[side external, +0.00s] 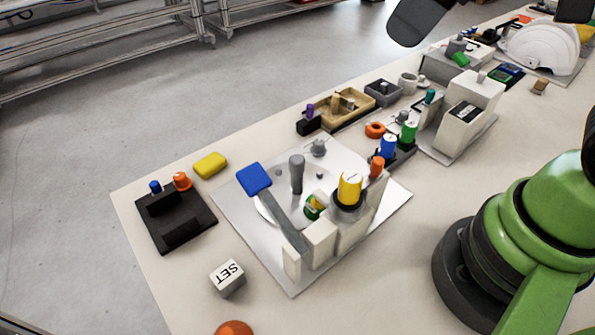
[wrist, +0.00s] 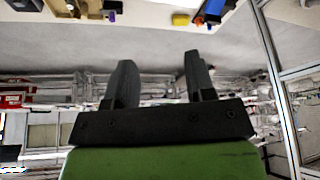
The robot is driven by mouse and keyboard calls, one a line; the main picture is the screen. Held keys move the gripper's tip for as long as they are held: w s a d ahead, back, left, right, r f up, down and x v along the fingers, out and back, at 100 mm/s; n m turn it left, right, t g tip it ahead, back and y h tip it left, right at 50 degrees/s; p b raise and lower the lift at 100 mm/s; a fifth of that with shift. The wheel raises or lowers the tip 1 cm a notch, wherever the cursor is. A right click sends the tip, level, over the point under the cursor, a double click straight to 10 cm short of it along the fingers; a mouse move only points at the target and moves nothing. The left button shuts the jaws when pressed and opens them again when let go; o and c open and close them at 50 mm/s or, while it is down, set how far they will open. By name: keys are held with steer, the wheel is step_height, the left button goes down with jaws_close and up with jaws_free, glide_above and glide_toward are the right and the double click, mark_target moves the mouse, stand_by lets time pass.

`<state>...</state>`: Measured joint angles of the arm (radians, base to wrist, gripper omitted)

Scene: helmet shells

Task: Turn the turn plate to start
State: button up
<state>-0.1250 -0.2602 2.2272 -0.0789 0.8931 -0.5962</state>
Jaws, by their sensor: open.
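The turn plate (side external: 270,212) is a pale round disc on a square silver base plate (side external: 240,225) in the side external view. A grey upright post (side external: 297,174) stands on the disc. A blue-ended lever (side external: 254,179) crosses over its left side, and a yellow-topped cylinder (side external: 349,188) and white blocks hide part of its right side. My gripper (wrist: 158,57) shows in the wrist view with its two dark fingers wide apart and nothing between them. It is away from the turn plate, and I cannot make out its fingers in the side external view.
A white block marked SET (side external: 227,277) lies in front of the base plate. A black fixture (side external: 175,218) and a yellow block (side external: 210,165) stand to the left. Blue and green cylinders (side external: 408,133) and a white machine (side external: 468,115) stand to the right. The table's front left is mostly bare.

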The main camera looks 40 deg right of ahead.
steer(key=w+a+f+n+g, duration=0.3)
steer(key=w+a+f+n, duration=0.1)
steer(key=w+f+n, duration=0.4)
steer(key=n+g+h, duration=0.2)
steer(key=n, duration=0.7)
glide_above(297, 172)
steer(key=f, duration=0.5)
steer(key=w+f, duration=0.1)
steer(key=f, duration=0.2)
steer(key=shift+d, duration=0.4)
step_height(297, 172, down, 10)
jaws_close()
